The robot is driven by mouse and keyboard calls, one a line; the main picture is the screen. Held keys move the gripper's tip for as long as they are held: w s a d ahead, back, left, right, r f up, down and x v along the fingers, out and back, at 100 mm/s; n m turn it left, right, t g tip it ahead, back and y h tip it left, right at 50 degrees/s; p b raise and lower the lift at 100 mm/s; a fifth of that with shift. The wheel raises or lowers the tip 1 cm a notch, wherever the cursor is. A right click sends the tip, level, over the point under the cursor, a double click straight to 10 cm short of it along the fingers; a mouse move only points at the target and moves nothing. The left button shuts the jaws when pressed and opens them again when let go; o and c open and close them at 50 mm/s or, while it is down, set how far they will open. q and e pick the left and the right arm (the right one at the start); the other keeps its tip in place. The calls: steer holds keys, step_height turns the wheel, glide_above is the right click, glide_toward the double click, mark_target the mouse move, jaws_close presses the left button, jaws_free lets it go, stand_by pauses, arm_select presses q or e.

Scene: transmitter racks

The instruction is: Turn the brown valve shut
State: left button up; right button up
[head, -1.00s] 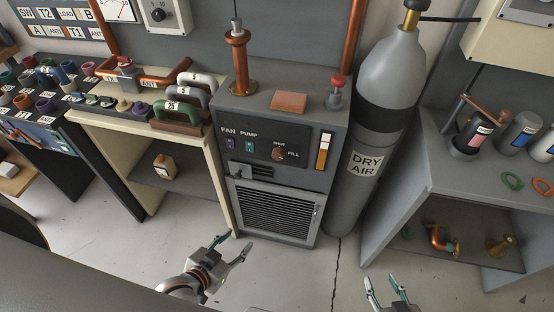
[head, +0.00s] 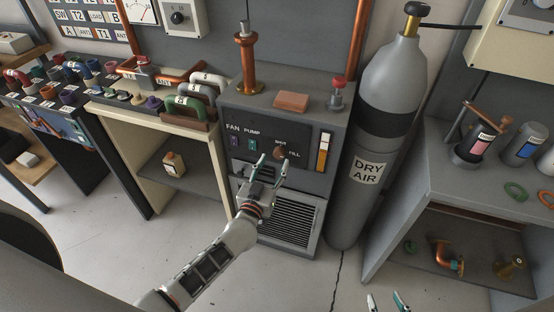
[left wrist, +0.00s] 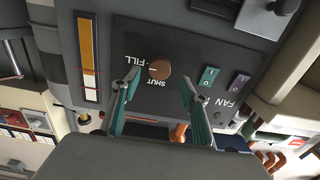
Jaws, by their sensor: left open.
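The brown valve (head: 280,152) is a small round knob on the dark front panel of the grey cabinet, beside the labels SHUT and FILL. In the left wrist view the brown valve (left wrist: 159,69) shows whole, with a light mark on its face, ahead of and between the fingertips. My left gripper (head: 272,162) is open and empty just in front of the panel, slightly below and left of the valve; its fingers also show in the left wrist view (left wrist: 158,82). I see no contact with the valve. My right gripper (head: 385,301) is at the bottom edge, only its fingertips visible, apart.
The panel (head: 250,147) also holds FAN and PUMP switches and an amber gauge (head: 324,151). A vent grille (head: 290,220) lies below. The DRY AIR cylinder (head: 368,172) stands close at the right. Open floor lies in front of the cabinet.

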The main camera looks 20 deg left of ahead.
mark_target(278, 155)
arm_select(q)
steer(key=shift+w+d, duration=0.1)
steer(key=shift+w, duration=1.6)
arm_select(e)
steer(key=shift+s+d+f, duration=0.2)
steer(key=shift+d+f, duration=0.05)
steer(key=shift+f, duration=0.45)
arm_select(q)
steer(key=c, duration=1.1)
arm_select(e)
steer(key=shift+w+r, duration=0.15)
steer(key=shift+r, duration=0.1)
